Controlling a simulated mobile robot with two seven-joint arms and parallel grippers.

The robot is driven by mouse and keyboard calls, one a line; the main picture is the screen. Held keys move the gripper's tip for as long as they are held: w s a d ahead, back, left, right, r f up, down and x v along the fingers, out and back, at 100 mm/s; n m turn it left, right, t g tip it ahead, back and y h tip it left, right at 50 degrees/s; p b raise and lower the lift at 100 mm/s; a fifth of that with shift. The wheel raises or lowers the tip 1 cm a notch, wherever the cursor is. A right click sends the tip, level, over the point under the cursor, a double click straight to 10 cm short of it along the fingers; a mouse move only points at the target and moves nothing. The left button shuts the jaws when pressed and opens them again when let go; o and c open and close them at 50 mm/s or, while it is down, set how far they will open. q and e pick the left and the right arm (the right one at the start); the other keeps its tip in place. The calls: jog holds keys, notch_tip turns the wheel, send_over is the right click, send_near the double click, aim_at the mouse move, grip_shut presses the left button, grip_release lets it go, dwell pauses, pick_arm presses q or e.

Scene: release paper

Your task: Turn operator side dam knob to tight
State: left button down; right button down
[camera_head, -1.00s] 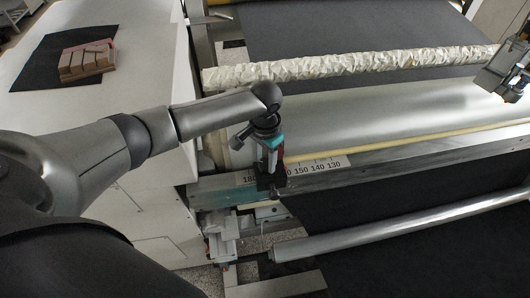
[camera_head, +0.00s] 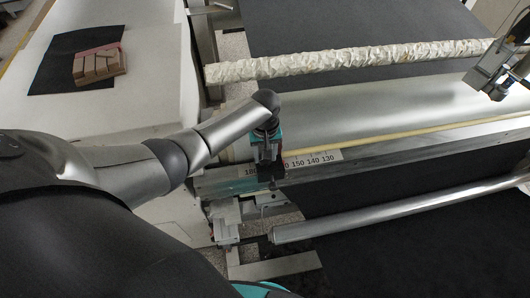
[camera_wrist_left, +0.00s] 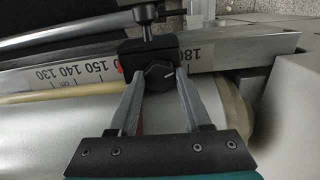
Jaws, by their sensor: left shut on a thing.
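The operator side dam knob (camera_wrist_left: 160,75) is a black faceted knob with a short white mark, on a black clamp block (camera_wrist_left: 132,62) on the metal rail. In the wrist view the mark slants up to the right. My left gripper (camera_wrist_left: 157,80) has one finger on each side of the knob and is shut on it. In the head view my left gripper (camera_head: 268,155) points down at the block beside the printed scale (camera_head: 312,158); the knob is hidden there by the gripper.
A crinkled wrapped roller (camera_head: 350,61) and a metal bar (camera_head: 400,210) cross the machine. Wooden blocks (camera_head: 98,66) lie on a black mat (camera_head: 50,72) on the white side top.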

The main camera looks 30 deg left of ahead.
pick_arm(q)
jog(key=n, duration=0.4)
jog(key=shift+w+r+n, duration=0.1)
jog(key=shift+n, duration=0.3)
jog(key=shift+a, duration=0.1)
jog(key=shift+c, duration=1.8)
grip_release()
